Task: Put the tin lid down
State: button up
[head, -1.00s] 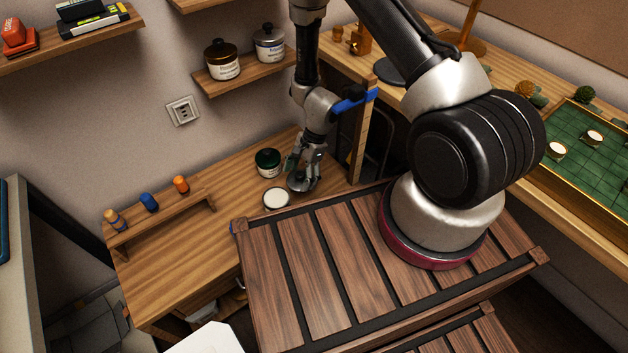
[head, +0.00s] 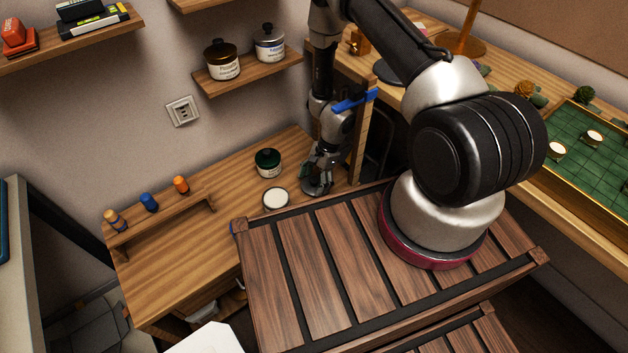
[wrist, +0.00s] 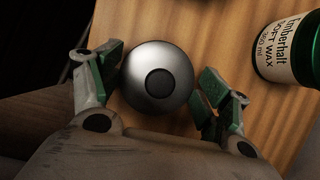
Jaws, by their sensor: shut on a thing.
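The tin lid (wrist: 157,77) is a round silver disc with a dark centre, seen from above between my fingers in the wrist view. My gripper (wrist: 160,92) is shut on it, with a green-padded finger at each side. In the head view my gripper (head: 322,176) is low at the right end of the wooden desk, and the lid (head: 313,188) shows at its tip. I cannot tell whether the lid touches the desk top. An open tin (head: 275,198) with a pale filling stands to the left of the lid, apart from it.
A green jar (head: 267,163) stands behind the open tin; it also shows in the wrist view (wrist: 290,50). A small rack (head: 163,214) with several pegs is at the desk's left. A slatted brown surface (head: 340,265) lies in front. The desk's middle (head: 205,240) is clear.

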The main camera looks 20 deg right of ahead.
jog(key=shift+f, duration=0.15)
jog(key=o, duration=0.9)
jog(key=shift+o, duration=0.2)
jog(key=v, duration=1.2)
